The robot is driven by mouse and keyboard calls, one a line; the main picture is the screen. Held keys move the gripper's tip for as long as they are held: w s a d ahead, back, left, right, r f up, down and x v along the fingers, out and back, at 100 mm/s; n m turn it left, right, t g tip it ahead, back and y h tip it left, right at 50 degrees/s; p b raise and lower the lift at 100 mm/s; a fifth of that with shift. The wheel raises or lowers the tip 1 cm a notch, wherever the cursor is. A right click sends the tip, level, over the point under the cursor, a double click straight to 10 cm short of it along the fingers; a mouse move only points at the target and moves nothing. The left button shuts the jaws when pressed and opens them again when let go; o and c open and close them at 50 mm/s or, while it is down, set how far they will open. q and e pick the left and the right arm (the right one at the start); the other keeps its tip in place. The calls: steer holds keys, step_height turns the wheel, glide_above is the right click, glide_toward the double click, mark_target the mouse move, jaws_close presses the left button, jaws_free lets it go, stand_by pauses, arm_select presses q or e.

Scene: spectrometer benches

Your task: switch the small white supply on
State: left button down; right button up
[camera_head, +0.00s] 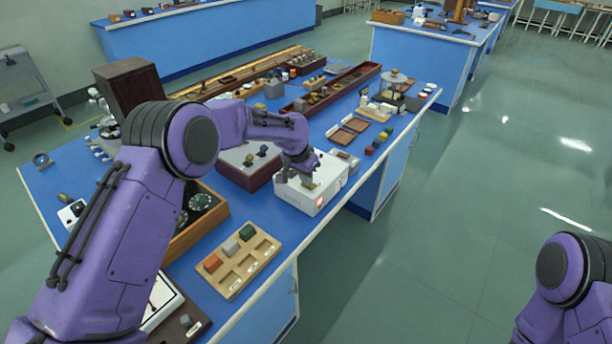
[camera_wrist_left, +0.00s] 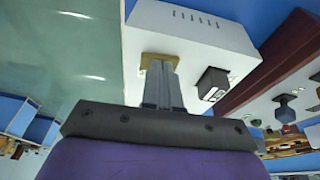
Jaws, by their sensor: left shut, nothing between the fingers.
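The small white supply (camera_head: 325,193) is a white box near the right edge of the blue bench, with a small red glow on its front side. In the left wrist view the white box (camera_wrist_left: 180,30) shows a row of dark slots, a brass-coloured plate (camera_wrist_left: 147,60) and a black labelled block (camera_wrist_left: 212,83). My left gripper (camera_head: 307,182) is shut and empty over its top. In the left wrist view its fingertips (camera_wrist_left: 160,64) are at the brass plate and hide part of it; contact cannot be told. My right gripper is out of view.
A dark red box with a pale top (camera_head: 240,160) stands close beside the supply. A wooden tray with coloured blocks (camera_head: 238,262) lies nearer me. Small brown trays (camera_head: 341,136) lie beyond the supply. The floor right of the bench is clear.

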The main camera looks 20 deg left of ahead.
arm_select(q)
steer(key=shift+s+d+r, duration=0.1)
steer(key=shift+s+d, duration=0.05)
steer(key=shift+d, duration=0.15)
steer(key=shift+r+p, duration=0.35)
steer(key=shift+p, duration=0.15)
steer(key=r+p, duration=0.2)
steer(key=r, duration=0.1)
steer(key=r+p, duration=0.1)
steer(key=shift+a+r+p, duration=0.15)
steer(key=shift+a+p, duration=0.2)
steer(key=a+b+v, duration=0.1)
steer(key=b+v, duration=0.2)
steer(key=v, duration=0.6)
steer(key=shift+w+a, duration=0.25)
steer(key=shift+a, duration=0.05)
steer(key=shift+f, duration=0.2)
